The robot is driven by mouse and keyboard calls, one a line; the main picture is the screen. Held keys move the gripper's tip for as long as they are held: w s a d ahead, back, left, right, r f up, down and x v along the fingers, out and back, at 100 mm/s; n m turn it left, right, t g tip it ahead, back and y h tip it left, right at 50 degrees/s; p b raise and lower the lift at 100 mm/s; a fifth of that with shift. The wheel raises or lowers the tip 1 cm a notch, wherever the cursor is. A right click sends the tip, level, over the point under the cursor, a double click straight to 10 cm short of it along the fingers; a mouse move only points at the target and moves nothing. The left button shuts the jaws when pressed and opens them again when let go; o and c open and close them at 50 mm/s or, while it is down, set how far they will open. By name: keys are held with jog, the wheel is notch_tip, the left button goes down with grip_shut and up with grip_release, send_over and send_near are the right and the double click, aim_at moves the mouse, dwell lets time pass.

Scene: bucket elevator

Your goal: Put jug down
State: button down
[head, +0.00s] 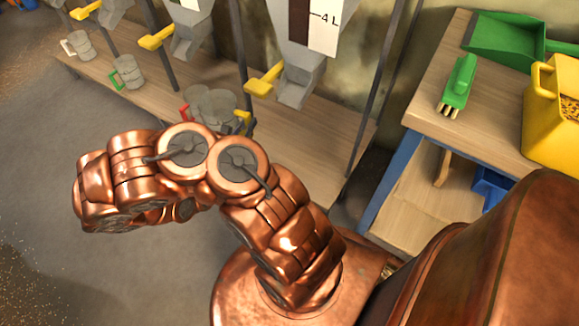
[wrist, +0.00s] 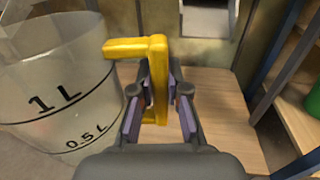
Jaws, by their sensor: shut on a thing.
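A clear jug (wrist: 62,75) with black 1 L and 0.5 L marks fills the left of the wrist view. My gripper (wrist: 158,85) is shut on its yellow handle (wrist: 155,60), one finger on each side. The jug looks roughly upright. Its base is partly cut off or hidden, so I cannot tell whether it touches the bench. In the head view, a greyish clear jug (head: 221,101) and a bit of yellow handle (head: 243,120) show beyond my arm, which hides the gripper there.
A low wooden bench (head: 317,133) runs under several grey hoppers with yellow levers (head: 264,80). A red-handled jug (head: 193,106) is close by on the left; a green-handled one (head: 128,72) stands further along. A workbench (head: 482,128) with a green brush (head: 459,80) stands right.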

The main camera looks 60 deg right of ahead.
jog(key=s+d+f+m+g+b, duration=0.15)
jog(key=s+d+f+b, duration=0.3)
jog(key=s+f, duration=0.75)
jog(key=s+d+f+m+g+b, duration=0.1)
jog(key=s+d+f+g+b, duration=0.15)
jog(key=s+f+b, duration=0.95)
jog(key=shift+n+t, duration=0.25)
jog(key=shift+t, duration=0.35)
jog(key=shift+w+d+f, duration=0.25)
jog(key=shift+w+d, duration=1.2)
jog(key=shift+w, duration=0.05)
jog(key=shift+w+d+f, duration=0.25)
jog(key=shift+w+d, duration=1.15)
jog(key=shift+w, duration=0.05)
jog(key=shift+w+d+f, duration=0.25)
jog(key=shift+w+d, duration=1.2)
jog(key=shift+w, duration=0.05)
jog(key=shift+f, duration=0.1)
jog(key=shift+f+b, duration=0.1)
jog(key=shift+b, duration=0.3)
jog(key=c, duration=1.2)
grip_release()
jog(key=shift+o, duration=0.2)
